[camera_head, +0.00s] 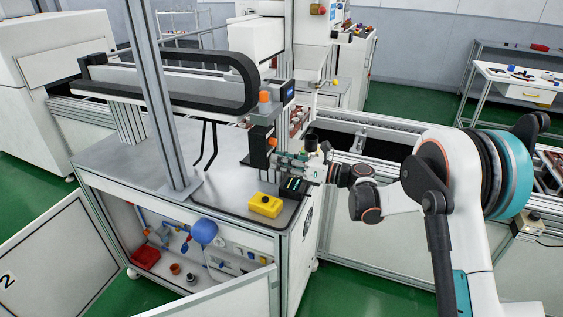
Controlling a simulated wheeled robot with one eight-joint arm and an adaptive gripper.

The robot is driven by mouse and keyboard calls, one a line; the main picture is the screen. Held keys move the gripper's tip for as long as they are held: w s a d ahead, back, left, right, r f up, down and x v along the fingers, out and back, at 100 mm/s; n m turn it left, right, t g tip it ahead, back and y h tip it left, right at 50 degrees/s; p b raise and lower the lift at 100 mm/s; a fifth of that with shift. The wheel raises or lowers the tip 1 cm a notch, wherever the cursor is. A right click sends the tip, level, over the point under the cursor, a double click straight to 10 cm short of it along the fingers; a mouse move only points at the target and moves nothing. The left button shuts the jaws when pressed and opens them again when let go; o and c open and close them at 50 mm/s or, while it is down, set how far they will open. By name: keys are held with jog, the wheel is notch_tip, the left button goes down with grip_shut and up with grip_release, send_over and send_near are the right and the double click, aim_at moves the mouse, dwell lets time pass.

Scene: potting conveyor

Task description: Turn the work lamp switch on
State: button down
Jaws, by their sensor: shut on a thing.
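My gripper (276,160) reaches in from the right, above the right end of the grey worktop (225,178). Its fingers are shut on a small part beside a black upright unit (258,148). An orange piece (272,142) shows just above the fingers. The held part is mostly hidden and too small to identify. I cannot tell whether it is the work lamp switch. A blue rounded shape like a lamp shade (204,231) is in the open bay below the worktop. No clearly marked lamp switch shows.
A yellow box (265,205) sits at the worktop's front right, with a black block (293,187) beside it, below my gripper. A metal post (158,95) rises from the worktop. An open panel (62,262) stands at the left. A conveyor (390,128) runs behind my arm.

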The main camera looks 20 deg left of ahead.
jog(key=c, duration=1.7)
grip_release()
jog(key=shift+d, duration=0.1)
jog(key=d, duration=1.1)
jog(key=shift+s+d, duration=0.4)
jog(key=shift+s, duration=0.05)
jog(key=s+d+r+n+t+h, duration=0.3)
jog(key=s+d+r+n+h, duration=0.55)
jog(key=s+d, duration=0.3)
jog(key=s+d+f+n+t+h, duration=0.2)
jog(key=s+d+n+h, duration=0.7)
jog(key=s+d, duration=1.1)
jog(key=s+n+t, duration=0.1)
jog(key=s+n, duration=0.1)
jog(key=n, duration=0.2)
jog(key=shift+s+d+f, duration=0.15)
jog(key=shift+s+f, duration=0.2)
jog(key=shift+f, duration=0.05)
